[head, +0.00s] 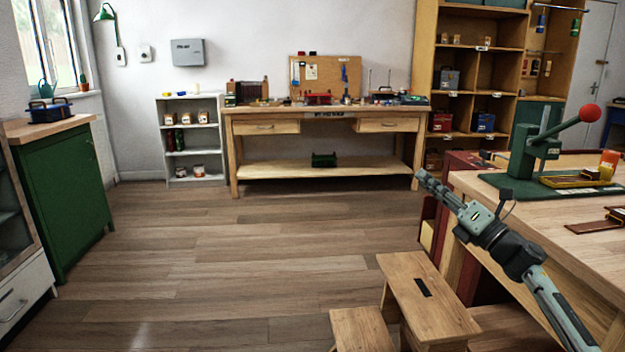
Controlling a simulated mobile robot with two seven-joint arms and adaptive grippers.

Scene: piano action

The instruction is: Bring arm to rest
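My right arm comes in from the lower right, and its gripper (428,184) points up and to the left. The gripper is in the air beside the near left corner of the right-hand workbench (590,236), in front of the bench's left edge. I see it from the side, so I cannot tell whether its fingers are apart. No object shows in it. My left arm and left gripper are out of the picture.
A wooden step stool (425,297) stands below my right arm. A green lever press (535,150) with a red knob stands on the right-hand bench. A long workbench (325,112) is at the back wall, a green cabinet (65,198) at left. The middle floor is clear.

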